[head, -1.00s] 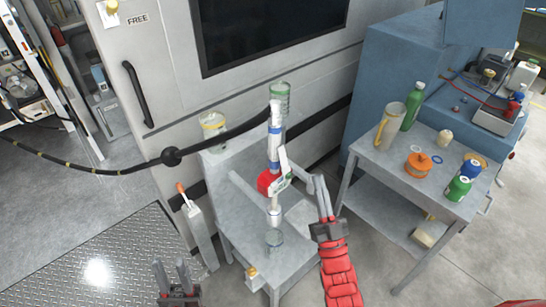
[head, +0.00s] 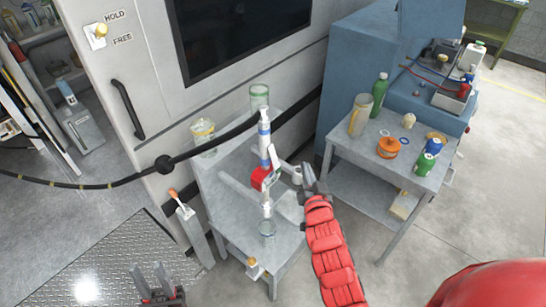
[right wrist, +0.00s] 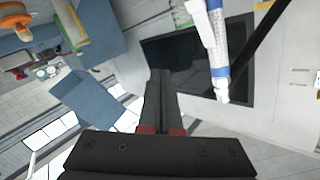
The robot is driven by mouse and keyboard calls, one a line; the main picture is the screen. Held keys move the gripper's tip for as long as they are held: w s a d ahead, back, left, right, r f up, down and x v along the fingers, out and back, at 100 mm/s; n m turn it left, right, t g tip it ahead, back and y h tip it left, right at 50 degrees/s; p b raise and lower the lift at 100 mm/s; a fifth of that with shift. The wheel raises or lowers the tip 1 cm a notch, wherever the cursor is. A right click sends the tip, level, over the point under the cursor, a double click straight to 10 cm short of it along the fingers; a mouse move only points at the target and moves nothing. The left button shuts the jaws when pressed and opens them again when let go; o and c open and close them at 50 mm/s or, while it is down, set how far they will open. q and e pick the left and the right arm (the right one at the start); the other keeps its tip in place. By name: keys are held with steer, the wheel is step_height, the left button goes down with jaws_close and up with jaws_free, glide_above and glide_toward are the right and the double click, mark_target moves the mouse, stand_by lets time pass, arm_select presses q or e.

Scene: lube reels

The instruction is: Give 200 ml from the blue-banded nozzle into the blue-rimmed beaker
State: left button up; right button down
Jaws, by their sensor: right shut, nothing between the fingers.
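The blue-banded nozzle (head: 264,142) hangs upright on its dark hose, white with blue bands and a red part (head: 260,178) lower down. Its tip is above a small clear beaker (head: 267,229) on the grey stand; that beaker's rim looks bluish, but is too small to be sure. My right gripper (head: 308,172) is shut and empty, to the right of the nozzle and apart from it. In the right wrist view its fingers (right wrist: 160,90) are together, with the nozzle (right wrist: 215,45) to their right. My left gripper (head: 152,274) is open and empty at the bottom left.
A green-rimmed beaker (head: 259,97) and a yellow-rimmed beaker (head: 203,131) stand at the back of the stand. A lever with an orange handle (head: 174,195) is at left. A side table (head: 345,150) holds a jug, bottles and an orange container. The hose (head: 110,184) crosses leftward.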

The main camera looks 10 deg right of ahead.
mark_target(274, 157)
steer(key=w+a+f+b, duration=0.3)
steer(key=w+a+b, duration=0.2)
steer(key=w+b, duration=0.1)
steer(key=shift+w, duration=0.3)
steer(key=shift+a, duration=0.1)
stand_by(0.3)
stand_by(1.8)
steer(key=shift+w+a+f+b, duration=0.1)
steer(key=shift+w+a+b, duration=0.2)
steer(key=shift+b, duration=0.55)
